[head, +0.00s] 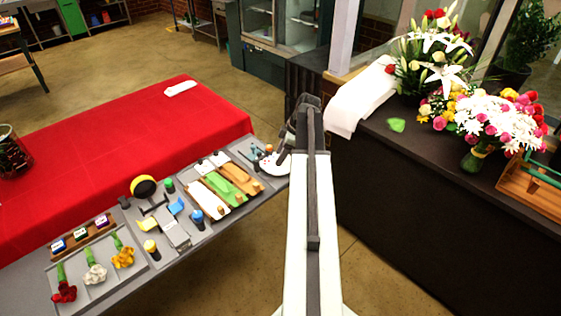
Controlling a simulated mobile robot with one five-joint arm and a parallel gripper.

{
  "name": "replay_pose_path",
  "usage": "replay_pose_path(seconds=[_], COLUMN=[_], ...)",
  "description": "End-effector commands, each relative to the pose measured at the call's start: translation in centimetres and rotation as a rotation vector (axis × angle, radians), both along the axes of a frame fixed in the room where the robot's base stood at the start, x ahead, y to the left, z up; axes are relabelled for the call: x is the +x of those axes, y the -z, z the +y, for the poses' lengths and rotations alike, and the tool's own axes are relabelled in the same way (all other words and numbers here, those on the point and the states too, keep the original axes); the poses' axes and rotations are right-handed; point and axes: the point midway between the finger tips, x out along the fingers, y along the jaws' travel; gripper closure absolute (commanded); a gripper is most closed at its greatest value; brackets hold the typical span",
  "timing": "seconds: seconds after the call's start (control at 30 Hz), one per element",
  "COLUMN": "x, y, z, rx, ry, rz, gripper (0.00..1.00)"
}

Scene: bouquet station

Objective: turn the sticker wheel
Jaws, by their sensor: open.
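A white round piece (270,165), which looks like the sticker wheel, lies at the right end of the grey station strip. Small dark and blue parts stand beside it. My gripper (284,158) reaches down at its right edge and is open. The gripper and arm hide part of the white piece. I cannot tell whether the fingers touch it.
The grey strip (75,297) also holds a yellow disc (143,187) on a stand, coloured sliding pieces (217,188) and several small flowers (95,272). A red-covered table (110,135) lies behind. A dark counter (425,200) with bouquets (490,120) is at right.

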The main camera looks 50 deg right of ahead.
Motion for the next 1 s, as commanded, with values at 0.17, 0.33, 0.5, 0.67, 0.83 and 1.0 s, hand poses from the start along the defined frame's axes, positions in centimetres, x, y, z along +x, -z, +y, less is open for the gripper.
replay_pose_path(seconds=[0.17,0.33,0.5,0.67,0.83,1.0], x=[0.02,0.0,-0.02,-0.08,-0.18,-0.29], y=[-0.1,-0.11,-0.11,-0.11,-0.1,-0.11], z=[0.0,-0.02,-0.03,0.01,0.11,0.25], rx=[0.0,0.0,0.0,0.0,-0.001,-0.001], ry=[0.0,0.0,0.002,0.023,0.093,0.218], rz=[0.0,0.0,0.0,0.0,-0.001,-0.001], gripper=[0.52,0.93,1.0,1.0,1.0,1.0])
